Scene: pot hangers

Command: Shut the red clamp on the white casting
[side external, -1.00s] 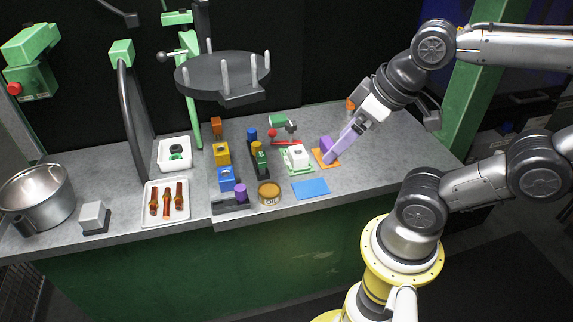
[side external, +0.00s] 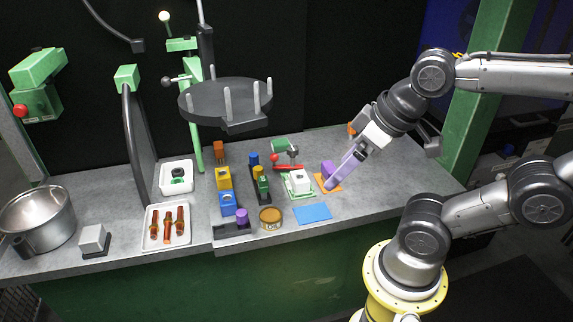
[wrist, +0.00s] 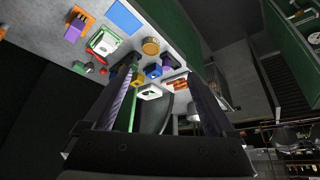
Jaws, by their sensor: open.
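The white casting (side external: 298,178) sits on a green fixture in the middle of the bench; it also shows in the wrist view (wrist: 103,42). The red clamp (side external: 289,168) is just behind it, with a red bar, a red ball and a green and grey part. The casting's top looks uncovered. Whether the clamp touches the casting is too small to tell. My gripper (side external: 334,184) is to the right of the casting in the side view, its lilac finger overlapping the purple block. In the wrist view its fingers (wrist: 160,85) are apart and empty, with casting and clamp beyond, to the left.
The purple block (side external: 327,168) stands on an orange mat (side external: 322,188). A blue mat (side external: 313,213) and a round tin (side external: 270,218) lie near the front edge. Coloured blocks stand left of the casting. A dark disc with pegs (side external: 226,102) overhangs the bench behind.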

